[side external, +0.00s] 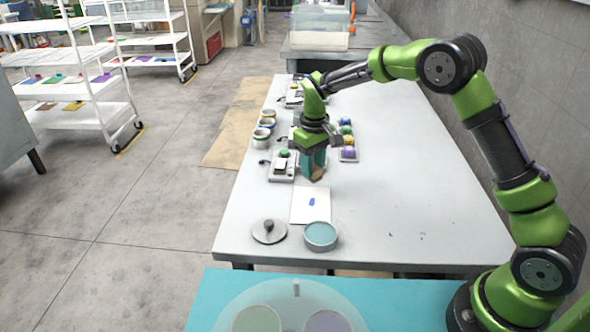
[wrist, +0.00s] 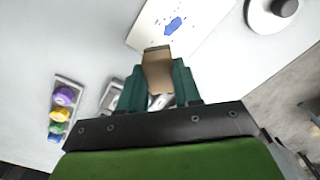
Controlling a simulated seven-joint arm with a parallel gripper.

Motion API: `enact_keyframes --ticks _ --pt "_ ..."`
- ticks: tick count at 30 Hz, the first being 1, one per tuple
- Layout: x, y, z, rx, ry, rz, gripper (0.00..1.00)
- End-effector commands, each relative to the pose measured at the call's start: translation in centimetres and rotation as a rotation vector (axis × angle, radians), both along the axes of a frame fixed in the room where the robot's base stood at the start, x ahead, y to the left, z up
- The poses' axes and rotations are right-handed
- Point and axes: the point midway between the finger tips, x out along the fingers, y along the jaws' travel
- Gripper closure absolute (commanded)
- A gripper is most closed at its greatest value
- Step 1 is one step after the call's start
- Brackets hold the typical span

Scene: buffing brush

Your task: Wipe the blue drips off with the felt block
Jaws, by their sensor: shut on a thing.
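Blue drips (side external: 312,202) mark a white sheet (side external: 299,206) that lies flat on the table. In the wrist view the drips (wrist: 173,26) show as one larger blot with small specks around it on the sheet (wrist: 196,32). My gripper (side external: 316,168) is shut on the brown felt block (side external: 317,174) and holds it behind the sheet in the side view. In the wrist view the felt block (wrist: 158,72) sits between the two teal fingers, its end near the sheet's edge. I cannot tell how high the block is above the table.
A round teal-topped tin (side external: 320,236) and a grey disc lid with a knob (side external: 269,231) stand in front of the sheet. A tray of coloured balls (side external: 348,154), a small scale (side external: 282,166) and several jars (side external: 264,134) stand farther back. The table's right side is clear.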

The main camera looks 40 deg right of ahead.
Motion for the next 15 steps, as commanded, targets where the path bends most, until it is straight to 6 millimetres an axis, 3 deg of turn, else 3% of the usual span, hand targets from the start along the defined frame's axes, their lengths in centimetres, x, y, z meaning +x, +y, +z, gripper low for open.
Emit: enact_keyframes --ticks 15 --pt "-0.1 0.0 -5.4 0.001 0.004 0.001 0.94"
